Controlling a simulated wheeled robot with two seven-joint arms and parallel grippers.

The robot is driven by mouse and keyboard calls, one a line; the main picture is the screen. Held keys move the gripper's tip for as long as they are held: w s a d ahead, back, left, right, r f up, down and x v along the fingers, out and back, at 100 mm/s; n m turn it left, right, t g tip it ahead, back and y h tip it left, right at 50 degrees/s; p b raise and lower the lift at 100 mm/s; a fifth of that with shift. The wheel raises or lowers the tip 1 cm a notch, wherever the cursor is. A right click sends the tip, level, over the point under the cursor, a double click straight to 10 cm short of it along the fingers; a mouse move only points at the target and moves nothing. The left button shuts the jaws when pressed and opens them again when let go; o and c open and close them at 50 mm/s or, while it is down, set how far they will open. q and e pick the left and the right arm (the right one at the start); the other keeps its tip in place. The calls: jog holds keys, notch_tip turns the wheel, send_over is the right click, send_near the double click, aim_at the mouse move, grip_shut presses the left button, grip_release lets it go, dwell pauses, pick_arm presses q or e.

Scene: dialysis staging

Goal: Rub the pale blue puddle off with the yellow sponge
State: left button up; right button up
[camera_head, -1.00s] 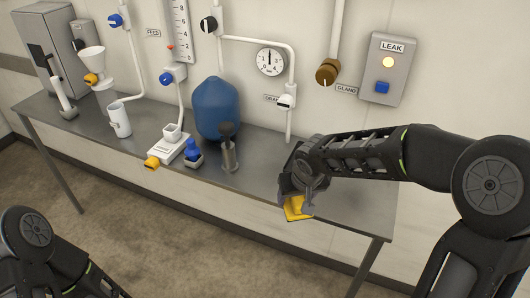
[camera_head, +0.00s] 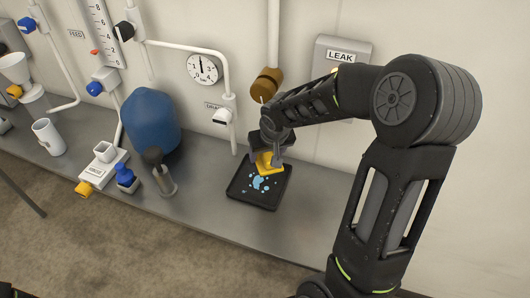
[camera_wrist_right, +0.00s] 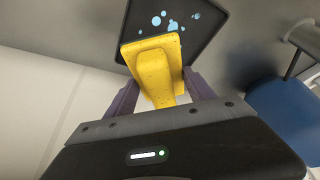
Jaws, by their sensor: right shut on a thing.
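The yellow sponge (camera_head: 268,163) is in my right gripper (camera_head: 270,154), whose fingers are shut on its raised grip. In the right wrist view the sponge (camera_wrist_right: 155,62) shows between the two fingers (camera_wrist_right: 155,95). The pale blue puddle (camera_head: 259,182) shows as several blobs and drops in a black tray (camera_head: 268,203) on the bench. The sponge is over the tray's back part, beside the puddle; I cannot tell whether it touches the tray. The puddle (camera_wrist_right: 172,24) also shows past the sponge in the right wrist view.
On the steel bench (camera_head: 215,217), left of the tray, stand a grey metal cylinder (camera_head: 163,181), a blue-knobbed piece (camera_head: 126,178) and a large blue tank (camera_head: 150,120). Pipes and a brown gland fitting (camera_head: 265,84) are on the wall behind. The bench right of the tray is bare.

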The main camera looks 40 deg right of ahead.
jog(key=shift+f, duration=0.3)
jog(key=shift+f+b, duration=1.85)
jog(key=shift+f, duration=0.9)
jog(key=shift+f+b, duration=0.3)
jog(key=shift+b, duration=0.1)
